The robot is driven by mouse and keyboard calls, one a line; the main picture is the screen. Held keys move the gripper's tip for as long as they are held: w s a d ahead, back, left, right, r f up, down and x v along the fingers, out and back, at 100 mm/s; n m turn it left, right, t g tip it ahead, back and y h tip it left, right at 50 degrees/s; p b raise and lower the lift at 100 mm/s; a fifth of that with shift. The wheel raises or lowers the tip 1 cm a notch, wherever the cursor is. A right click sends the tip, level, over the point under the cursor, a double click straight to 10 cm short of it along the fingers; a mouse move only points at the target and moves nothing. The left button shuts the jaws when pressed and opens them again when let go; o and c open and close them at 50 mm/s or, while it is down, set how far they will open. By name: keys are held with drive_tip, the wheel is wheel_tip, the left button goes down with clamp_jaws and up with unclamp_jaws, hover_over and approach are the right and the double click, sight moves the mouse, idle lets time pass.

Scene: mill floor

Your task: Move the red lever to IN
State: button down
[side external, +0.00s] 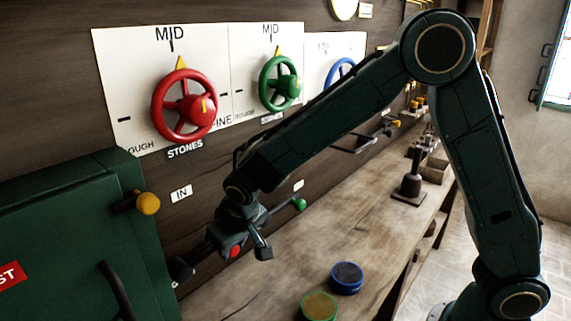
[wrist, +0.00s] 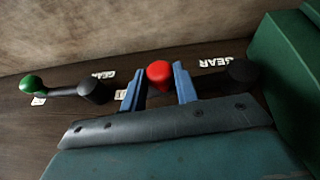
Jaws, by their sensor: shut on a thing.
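The red lever's round knob (side external: 235,252) is at the lower middle of the side external view, right of a dark hub (side external: 182,269). The IN plate (side external: 181,194) is on the dark wall above that hub. My gripper (side external: 244,247) is at the knob. In the wrist view the red knob (wrist: 159,74) sits between my two blue-grey fingers (wrist: 160,86), which are shut on it. The lever's dark hub (wrist: 243,72) is to the right there. The lever's arm is mostly hidden behind a finger.
A lever with a green knob (side external: 299,204) is to the right on the same wall. A green cabinet (side external: 75,240) stands close on the left. Red (side external: 184,106) and green (side external: 279,83) handwheels are above. Two round tins (side external: 346,278) lie on the bench.

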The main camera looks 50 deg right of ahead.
drive_tip(key=shift+a+r+n+h, duration=0.15)
drive_tip(key=shift+a+r+h, duration=0.2)
drive_tip(key=shift+r+h, duration=0.35)
drive_tip(key=shift+a+r+n+h, duration=0.2)
drive_tip(key=shift+a+r+h, duration=0.15)
drive_tip(key=shift+r+h, duration=0.35)
drive_tip(key=shift+a+r+n+h, duration=0.15)
drive_tip(key=shift+a+r+h, duration=0.2)
drive_tip(key=shift+r+h, duration=0.35)
drive_tip(key=shift+f, duration=0.15)
drive_tip(key=c, duration=1.1)
unclamp_jaws()
drive_tip(key=v, duration=1.3)
drive_tip(key=shift+s+a, duration=0.3)
